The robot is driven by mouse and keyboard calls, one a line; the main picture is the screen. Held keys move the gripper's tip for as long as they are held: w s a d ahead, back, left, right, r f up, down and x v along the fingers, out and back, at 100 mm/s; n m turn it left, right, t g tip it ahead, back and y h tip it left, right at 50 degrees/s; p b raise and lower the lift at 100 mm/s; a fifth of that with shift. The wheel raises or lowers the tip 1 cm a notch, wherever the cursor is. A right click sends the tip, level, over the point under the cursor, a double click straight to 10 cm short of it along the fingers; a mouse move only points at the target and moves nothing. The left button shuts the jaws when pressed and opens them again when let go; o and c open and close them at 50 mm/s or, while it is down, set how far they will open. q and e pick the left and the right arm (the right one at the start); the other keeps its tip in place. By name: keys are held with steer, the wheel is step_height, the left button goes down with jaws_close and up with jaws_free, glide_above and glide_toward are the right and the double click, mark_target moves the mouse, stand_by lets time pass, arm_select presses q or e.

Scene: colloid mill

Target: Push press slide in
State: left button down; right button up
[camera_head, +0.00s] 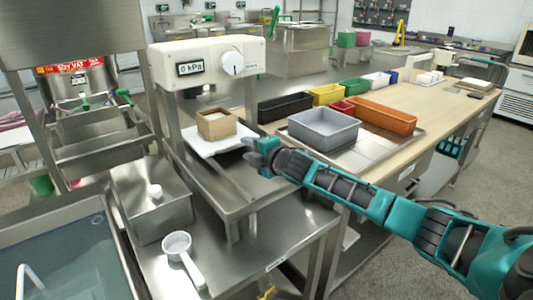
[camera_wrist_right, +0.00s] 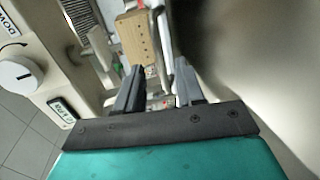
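The press (camera_head: 205,62) is a pale housing on metal legs, with a 0 kPa display and a white knob. Below its head, a white press slide (camera_head: 236,142) juts out to the right and front. A wooden box (camera_head: 216,124) open at the top sits on the slide. My right gripper (camera_head: 255,152) is by the slide's front right edge; contact cannot be told. In the right wrist view, its fingers (camera_wrist_right: 158,88) are apart with nothing between them. There the wooden box (camera_wrist_right: 138,37) shows beyond the fingers, and the press knob (camera_wrist_right: 16,75) at left. My left gripper is out of view.
A grey bin (camera_head: 323,130) and an orange bin (camera_head: 380,115) stand on the bench right of the press. A metal box (camera_head: 150,195) and a white scoop (camera_head: 180,250) are at the front left. A water-filled sink (camera_head: 65,265) lies further left.

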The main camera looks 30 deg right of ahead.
steer(key=v, duration=0.7)
steer(key=shift+p, duration=0.3)
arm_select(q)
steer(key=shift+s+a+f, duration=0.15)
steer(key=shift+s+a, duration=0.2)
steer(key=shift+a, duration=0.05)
arm_select(e)
steer(key=shift+s+r, duration=0.2)
steer(key=shift+s, duration=0.5)
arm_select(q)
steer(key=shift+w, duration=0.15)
